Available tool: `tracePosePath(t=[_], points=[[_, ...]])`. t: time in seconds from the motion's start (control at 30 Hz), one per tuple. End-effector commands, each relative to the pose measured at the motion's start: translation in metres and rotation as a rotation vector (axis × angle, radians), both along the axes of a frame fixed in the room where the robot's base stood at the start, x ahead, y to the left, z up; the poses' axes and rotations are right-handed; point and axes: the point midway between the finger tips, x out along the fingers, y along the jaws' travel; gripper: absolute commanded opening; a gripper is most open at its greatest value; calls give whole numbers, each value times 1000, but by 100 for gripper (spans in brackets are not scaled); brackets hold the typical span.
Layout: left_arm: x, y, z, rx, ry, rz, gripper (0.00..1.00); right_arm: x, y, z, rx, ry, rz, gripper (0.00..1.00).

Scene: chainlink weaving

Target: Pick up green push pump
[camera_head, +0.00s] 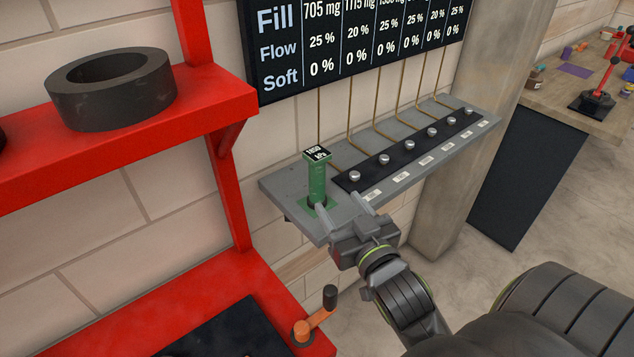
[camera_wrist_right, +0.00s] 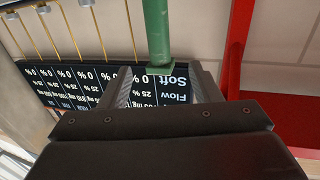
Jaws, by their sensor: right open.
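The green push pump (camera_head: 317,182) stands upright on a green square at the left end of a grey wall shelf (camera_head: 283,188). It has a dark top with white writing. My right gripper (camera_head: 342,208) is open at the shelf's front edge, just in front and to the right of the pump's foot. In the right wrist view the pump (camera_wrist_right: 157,30) shows upside down, lined up between the two spread fingers (camera_wrist_right: 163,84). No contact with it is clear. My left gripper is not in view.
A black strip with several silver knobs (camera_head: 384,159) runs along the shelf, with thin brass tubes behind. A dark display board (camera_head: 350,45) hangs above. A red rack (camera_head: 225,190) with a black ring (camera_head: 112,85) stands left. An orange-handled crank (camera_head: 315,318) is below.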

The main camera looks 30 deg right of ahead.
Motion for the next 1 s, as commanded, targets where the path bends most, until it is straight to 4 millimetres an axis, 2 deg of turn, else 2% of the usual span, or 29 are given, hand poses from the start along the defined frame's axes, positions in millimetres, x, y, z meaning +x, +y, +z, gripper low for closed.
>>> tracePosePath(t=[0.07,0.2,0.4,0.67,0.87,1.0], points=[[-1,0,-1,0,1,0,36,13,-2,1,-4,-3,1,57],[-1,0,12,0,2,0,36,42,-8,5,-4,1,0,57],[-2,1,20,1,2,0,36,73,-14,3,-1,1,0,57],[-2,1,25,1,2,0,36,88,-17,3,-1,1,-1,57],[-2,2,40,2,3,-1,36,113,-23,7,-1,3,-1,57],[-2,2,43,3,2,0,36,128,-26,5,-1,3,-1,57]])
